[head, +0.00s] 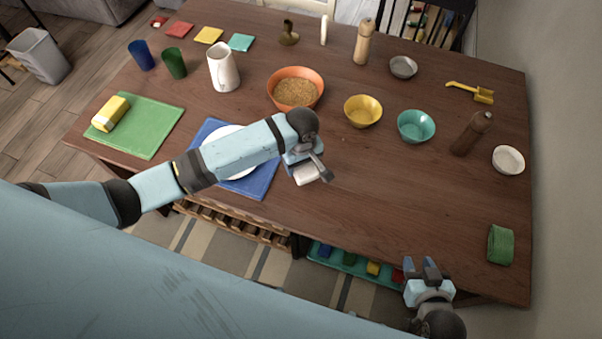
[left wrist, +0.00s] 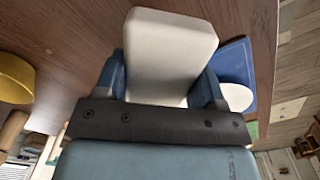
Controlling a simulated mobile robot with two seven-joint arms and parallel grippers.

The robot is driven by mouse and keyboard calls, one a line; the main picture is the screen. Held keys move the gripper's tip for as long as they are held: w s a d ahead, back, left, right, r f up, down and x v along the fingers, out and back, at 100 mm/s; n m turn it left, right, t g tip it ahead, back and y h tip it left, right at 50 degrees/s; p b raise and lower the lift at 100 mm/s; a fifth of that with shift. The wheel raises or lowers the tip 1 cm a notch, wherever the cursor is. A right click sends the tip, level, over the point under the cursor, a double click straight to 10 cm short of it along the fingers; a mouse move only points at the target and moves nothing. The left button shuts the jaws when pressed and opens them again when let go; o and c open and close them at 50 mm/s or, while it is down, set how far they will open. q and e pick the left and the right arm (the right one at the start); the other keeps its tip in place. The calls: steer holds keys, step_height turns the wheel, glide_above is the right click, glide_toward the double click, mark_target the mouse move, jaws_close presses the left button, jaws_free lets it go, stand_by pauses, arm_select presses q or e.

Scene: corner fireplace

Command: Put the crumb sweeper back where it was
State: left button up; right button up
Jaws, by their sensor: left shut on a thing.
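My left gripper (head: 306,168) is over the middle of the table, just right of the blue mat. It is shut on a white block-like thing, which I take to be the crumb sweeper (head: 304,178). In the left wrist view the crumb sweeper (left wrist: 168,48) sits between the two blue fingers. I cannot tell whether it touches the table. My right gripper (head: 422,268) is open and empty at the table's front edge on the right.
A blue mat (head: 262,188) with a white plate (head: 243,172) lies left of the gripper. Behind stand an orange bowl (head: 318,82) of grain, a yellow bowl (head: 363,110) and a teal bowl (head: 416,126). A green cloth (head: 500,245) lies right. The table's front right-centre is clear.

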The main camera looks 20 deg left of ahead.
arm_select(q)
steer(key=shift+f, duration=3.3)
steer(key=shift+f, duration=0.15)
steer(key=o, duration=0.9)
